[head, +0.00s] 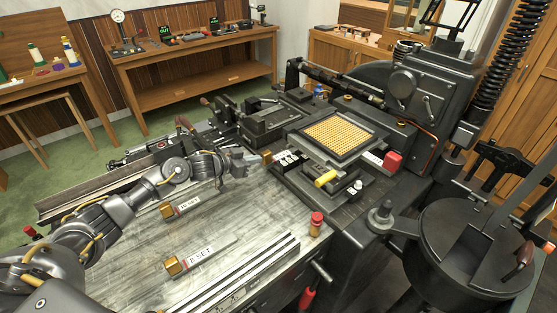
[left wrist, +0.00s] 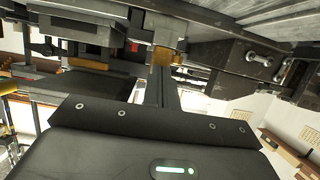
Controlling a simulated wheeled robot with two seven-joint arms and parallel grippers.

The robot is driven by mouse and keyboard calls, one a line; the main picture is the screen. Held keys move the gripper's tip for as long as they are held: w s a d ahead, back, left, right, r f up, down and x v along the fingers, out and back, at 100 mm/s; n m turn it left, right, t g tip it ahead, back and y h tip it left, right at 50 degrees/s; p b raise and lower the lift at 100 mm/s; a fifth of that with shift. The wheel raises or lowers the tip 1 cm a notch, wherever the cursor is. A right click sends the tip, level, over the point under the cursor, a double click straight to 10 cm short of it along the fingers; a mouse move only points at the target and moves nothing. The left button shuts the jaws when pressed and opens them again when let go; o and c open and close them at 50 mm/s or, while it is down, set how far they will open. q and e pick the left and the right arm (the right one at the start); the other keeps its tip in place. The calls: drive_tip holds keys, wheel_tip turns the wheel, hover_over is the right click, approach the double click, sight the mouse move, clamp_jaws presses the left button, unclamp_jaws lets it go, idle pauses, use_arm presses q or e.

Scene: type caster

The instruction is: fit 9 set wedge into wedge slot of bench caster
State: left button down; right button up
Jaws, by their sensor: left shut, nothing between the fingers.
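My left gripper (head: 250,161) reaches over the bench to the near left side of the bench caster (head: 330,172). It is shut with nothing held. A small brass block (head: 267,156) is just beyond its fingertips, at the caster's edge; it also shows in the left wrist view (left wrist: 162,58). It resembles the brass heads of the wedges on the bench, but no label shows, so I cannot tell whether it is the 9 set wedge or how deep it sits. The wedge slot is not clearly visible. My right gripper is not in view.
A wedge labelled 8 SET (head: 201,257) lies on the metal bench top (head: 130,262). Another labelled wedge (head: 187,206), apparently 10 SET, lies behind it. A long rail lies along the front.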

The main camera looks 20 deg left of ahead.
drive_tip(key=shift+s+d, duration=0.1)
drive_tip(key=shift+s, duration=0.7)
use_arm(q)
drive_tip(key=shift+w+d, duration=0.1)
drive_tip(key=shift+w, duration=0.05)
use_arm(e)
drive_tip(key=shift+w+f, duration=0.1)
